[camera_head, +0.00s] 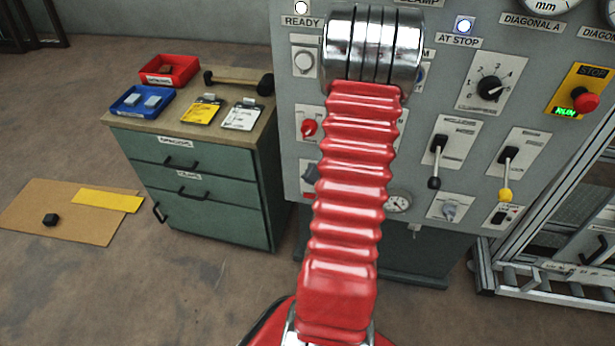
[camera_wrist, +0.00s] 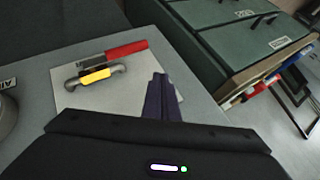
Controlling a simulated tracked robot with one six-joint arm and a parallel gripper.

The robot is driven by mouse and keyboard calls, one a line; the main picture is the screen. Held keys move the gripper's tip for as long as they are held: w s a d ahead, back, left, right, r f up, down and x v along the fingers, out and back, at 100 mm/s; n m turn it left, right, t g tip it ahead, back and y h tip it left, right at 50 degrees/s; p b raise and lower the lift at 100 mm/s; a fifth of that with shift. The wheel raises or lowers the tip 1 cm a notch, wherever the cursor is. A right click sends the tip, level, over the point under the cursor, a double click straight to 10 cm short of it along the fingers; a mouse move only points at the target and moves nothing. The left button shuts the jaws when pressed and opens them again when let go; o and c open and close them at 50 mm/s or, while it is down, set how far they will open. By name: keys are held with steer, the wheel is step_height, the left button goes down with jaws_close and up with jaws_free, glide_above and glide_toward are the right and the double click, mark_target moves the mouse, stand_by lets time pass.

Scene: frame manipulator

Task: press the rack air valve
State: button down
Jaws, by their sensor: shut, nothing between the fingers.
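In the wrist view, a valve-like fitting (camera_wrist: 95,76) with a grey body, yellow middle and red handle (camera_wrist: 126,50) sits on a pale plate (camera_wrist: 75,99). A partly cut-off label is beside it at the left edge. In the head view, a red handle on a pale plate (camera_head: 309,127) shows on the grey panel left of my arm and may be the same fitting. My gripper (camera_wrist: 158,76) shows as dark fingers, shut and empty, over the plate beside the fitting. Contact cannot be told.
The grey panel (camera_head: 440,105) carries dials, levers and a red stop button (camera_head: 586,102). A green drawer cabinet (camera_head: 200,195) with red and blue trays stands left of it. A metal frame (camera_head: 560,215) is at right.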

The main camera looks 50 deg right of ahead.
steer(key=s+a+r, duration=0.1)
steer(key=a+r, duration=0.3)
steer(key=r, duration=0.2)
steer(key=shift+s, duration=0.25)
steer(key=shift+r, duration=0.1)
stand_by(0.7)
